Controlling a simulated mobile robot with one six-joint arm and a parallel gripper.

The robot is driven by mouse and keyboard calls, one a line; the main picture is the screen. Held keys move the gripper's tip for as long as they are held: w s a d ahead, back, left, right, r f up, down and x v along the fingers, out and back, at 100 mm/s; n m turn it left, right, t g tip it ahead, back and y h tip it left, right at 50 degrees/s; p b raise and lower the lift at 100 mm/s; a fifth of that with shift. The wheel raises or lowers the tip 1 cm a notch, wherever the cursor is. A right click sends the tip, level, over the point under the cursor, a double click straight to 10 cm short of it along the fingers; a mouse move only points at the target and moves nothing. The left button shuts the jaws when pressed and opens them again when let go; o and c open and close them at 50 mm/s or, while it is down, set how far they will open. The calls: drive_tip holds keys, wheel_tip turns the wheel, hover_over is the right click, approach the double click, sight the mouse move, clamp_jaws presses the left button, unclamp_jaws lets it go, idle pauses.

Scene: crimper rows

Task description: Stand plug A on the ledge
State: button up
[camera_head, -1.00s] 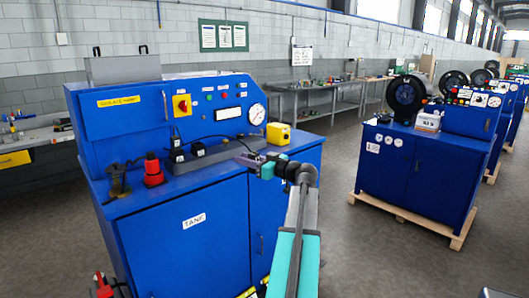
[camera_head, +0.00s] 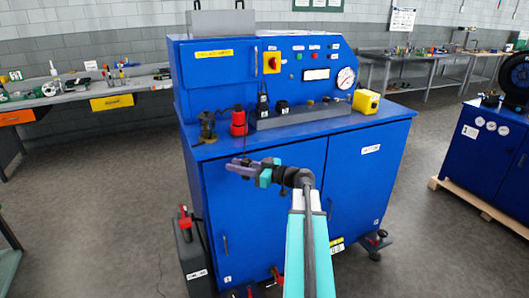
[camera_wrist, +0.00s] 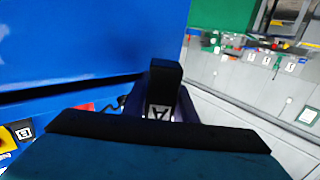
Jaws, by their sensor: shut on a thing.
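My gripper (camera_head: 236,168) has purple fingers and is shut on plug A (camera_wrist: 163,90), a dark upright block with a white A label in the wrist view. In the head view I cannot make out the plug between the fingers. The gripper appears in front of the blue cabinet, lower in the picture than its top. A grey ledge-like block (camera_head: 310,118) lies along the cabinet top, to the right of and above the gripper in the picture. Black plug-like pieces stand on its left part, and small brass-coloured ones are farther right.
The blue cabinet (camera_head: 265,215) fills the middle. On its top are a red-and-black piece (camera_head: 238,123), a dark fitting (camera_head: 207,126) and a yellow box (camera_head: 366,102). Open floor lies at left and right.

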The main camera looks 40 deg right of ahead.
drive_tip(key=a+f+n+g+y, duration=0.2)
drive_tip(key=a+f, duration=0.1)
drive_tip(key=a, duration=0.8)
drive_tip(key=a+f+n+g+y, duration=0.1)
drive_tip(key=a+f+n+y, duration=0.1)
drive_tip(key=a, duration=1)
drive_tip(key=a+f+n+g+y, duration=0.2)
drive_tip(key=a+f, duration=0.4)
drive_tip(key=a, duration=0.6)
drive_tip(key=shift+g+y, duration=0.3)
drive_tip(key=shift+y, duration=0.5)
drive_tip(key=shift+d, duration=0.1)
